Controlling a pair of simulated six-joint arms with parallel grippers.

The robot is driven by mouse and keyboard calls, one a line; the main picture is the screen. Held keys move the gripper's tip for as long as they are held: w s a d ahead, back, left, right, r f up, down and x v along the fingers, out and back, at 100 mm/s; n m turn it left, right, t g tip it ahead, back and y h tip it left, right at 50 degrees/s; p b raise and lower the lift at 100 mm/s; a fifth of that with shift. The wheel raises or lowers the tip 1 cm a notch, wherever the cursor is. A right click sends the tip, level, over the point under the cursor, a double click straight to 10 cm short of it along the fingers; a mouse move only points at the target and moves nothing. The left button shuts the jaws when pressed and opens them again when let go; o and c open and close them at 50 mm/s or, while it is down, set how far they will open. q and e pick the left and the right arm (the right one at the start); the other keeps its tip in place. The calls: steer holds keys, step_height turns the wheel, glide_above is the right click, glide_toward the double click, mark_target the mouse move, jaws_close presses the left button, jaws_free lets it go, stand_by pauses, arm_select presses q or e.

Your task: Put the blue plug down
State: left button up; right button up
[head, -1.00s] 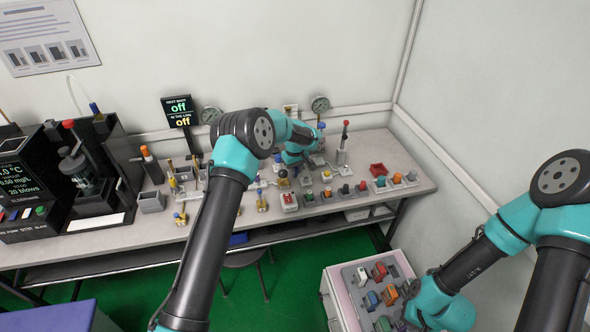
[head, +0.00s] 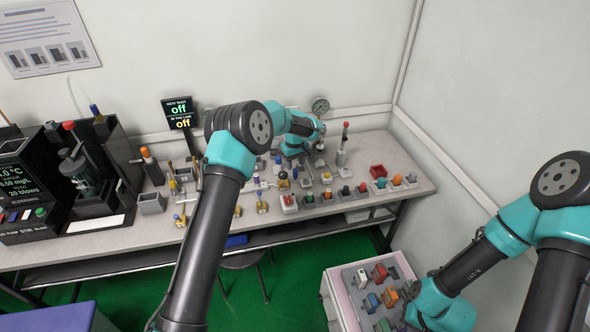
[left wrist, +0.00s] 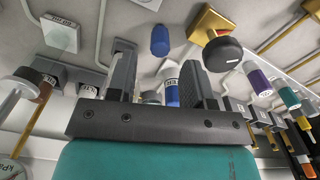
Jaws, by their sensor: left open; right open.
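My left gripper (left wrist: 158,62) is open, its two dark fingers apart in the left wrist view. A blue plug (left wrist: 160,40) shows just beyond the fingertips, apart from both. A second blue cylinder with a white labelled collar (left wrist: 172,88) shows in the gap, nearer the right finger; I cannot tell its depth. Nothing is visibly gripped. In the head view my left wrist is over the back of the bench, and its fingers are hidden. My right gripper (head: 414,300) is low by the cart at the right, its fingers mostly hidden.
The bench (head: 105,240) carries several small fittings and blocks. A black knob on a brass fitting (left wrist: 222,54) is close right of the fingers. A pressure gauge (head: 320,106) stands behind. The cart tray (head: 347,274) holds coloured testers.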

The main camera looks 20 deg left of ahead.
mark_target(295, 169)
arm_select(q)
step_height(295, 169, up, 8)
steer(key=shift+f, duration=0.15)
stand_by(0.5)
